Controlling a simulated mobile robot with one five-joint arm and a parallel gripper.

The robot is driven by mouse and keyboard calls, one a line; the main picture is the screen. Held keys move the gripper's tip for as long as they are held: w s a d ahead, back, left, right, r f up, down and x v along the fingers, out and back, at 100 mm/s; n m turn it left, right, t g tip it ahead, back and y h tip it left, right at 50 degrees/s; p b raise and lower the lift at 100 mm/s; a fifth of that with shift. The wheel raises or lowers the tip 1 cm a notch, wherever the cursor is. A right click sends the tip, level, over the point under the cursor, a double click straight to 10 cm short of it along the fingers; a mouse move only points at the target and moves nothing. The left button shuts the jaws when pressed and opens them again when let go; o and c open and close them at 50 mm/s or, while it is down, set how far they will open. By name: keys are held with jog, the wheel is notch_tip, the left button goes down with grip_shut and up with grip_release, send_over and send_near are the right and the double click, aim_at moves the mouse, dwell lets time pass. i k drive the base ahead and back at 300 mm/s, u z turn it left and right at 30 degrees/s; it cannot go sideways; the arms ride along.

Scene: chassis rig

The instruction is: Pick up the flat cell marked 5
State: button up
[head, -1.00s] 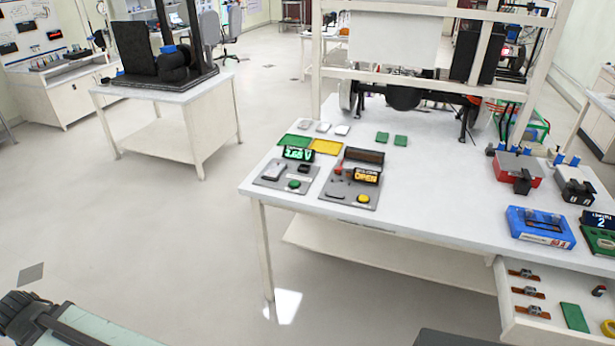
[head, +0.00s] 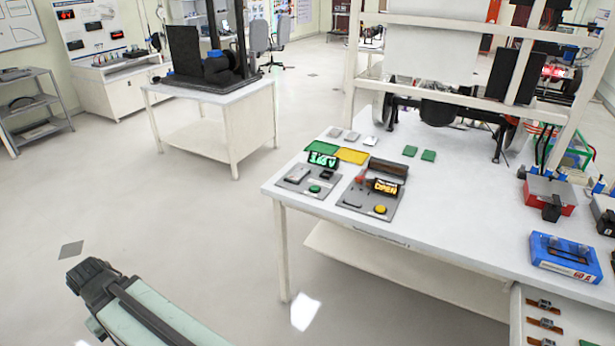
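Several small flat grey-white pieces look like flat cells. Three lie in a row at the back left of the white bench: a left one (head: 334,132), a middle one (head: 351,135) and a right one (head: 370,140). Another pale flat piece (head: 298,174) lies on the grey tester plate with the green display (head: 323,160). No number can be read on any of them, so I cannot tell which is marked 5. My arm shows at the lower left, well apart from the bench. No gripper fingers can be made out.
A green tray (head: 321,147) and a yellow tray (head: 352,156) lie by the testers. A second tester (head: 380,209) reads OPEN. Green squares (head: 428,155), a blue box (head: 564,258) and an open drawer (head: 516,325) are to the right. Floor is clear left of the bench.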

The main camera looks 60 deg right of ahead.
aim_at(297, 174)
jog(key=z, duration=0.1)
jog(key=i, duration=1)
jog(key=u, duration=0.05)
